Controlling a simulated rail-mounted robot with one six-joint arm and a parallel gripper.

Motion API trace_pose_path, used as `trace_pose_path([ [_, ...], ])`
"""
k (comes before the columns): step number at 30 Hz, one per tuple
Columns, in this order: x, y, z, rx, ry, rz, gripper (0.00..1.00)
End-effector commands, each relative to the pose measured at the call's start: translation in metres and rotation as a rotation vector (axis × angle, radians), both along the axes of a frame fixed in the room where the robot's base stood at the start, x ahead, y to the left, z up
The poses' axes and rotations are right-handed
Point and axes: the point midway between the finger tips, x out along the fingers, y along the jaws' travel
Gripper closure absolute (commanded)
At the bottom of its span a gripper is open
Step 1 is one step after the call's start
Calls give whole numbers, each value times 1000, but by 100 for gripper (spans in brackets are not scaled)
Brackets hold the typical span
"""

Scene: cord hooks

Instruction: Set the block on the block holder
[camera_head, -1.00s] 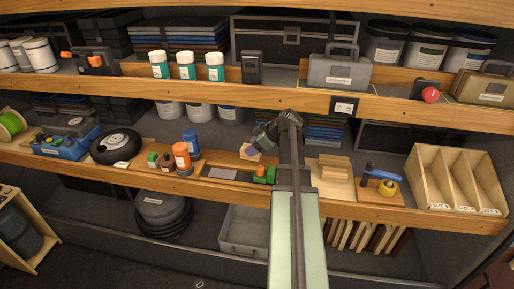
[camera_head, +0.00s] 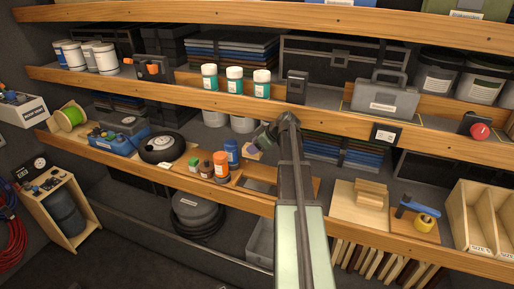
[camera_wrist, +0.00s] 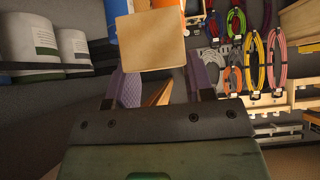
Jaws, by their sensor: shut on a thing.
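A pale wooden block (camera_wrist: 150,40) is held between the purple-padded fingers of my gripper (camera_wrist: 158,72) in the wrist view. Its broad square face points at the wrist camera. In the head view my gripper (camera_head: 259,144) is above the middle shelf, just right of a blue bottle, and the block (camera_head: 253,156) shows small and partly hidden at its tip. A light wooden board (camera_head: 345,206) with stacked wooden pieces stands right of my arm on the same shelf. I cannot tell whether this is the block holder.
A blue bottle (camera_head: 232,152) and an orange bottle (camera_head: 221,166) stand close left of my gripper. A black wheel (camera_head: 160,148) lies farther left. A blue-handled tool (camera_head: 414,206) and divided wooden bins (camera_head: 487,222) are at right. Several coloured cords (camera_wrist: 277,45) hang in the wrist view.

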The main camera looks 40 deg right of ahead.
Motion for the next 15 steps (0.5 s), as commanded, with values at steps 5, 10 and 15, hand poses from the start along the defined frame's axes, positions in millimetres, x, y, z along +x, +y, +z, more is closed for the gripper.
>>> trace_pose_path([
  [5, 0, 0, -22, 0, 0, 0, 76],
  [10, 0, 0, -49, 0, 0, 0, 76],
  [15, 0, 0, -76, 0, 0, 0, 76],
])
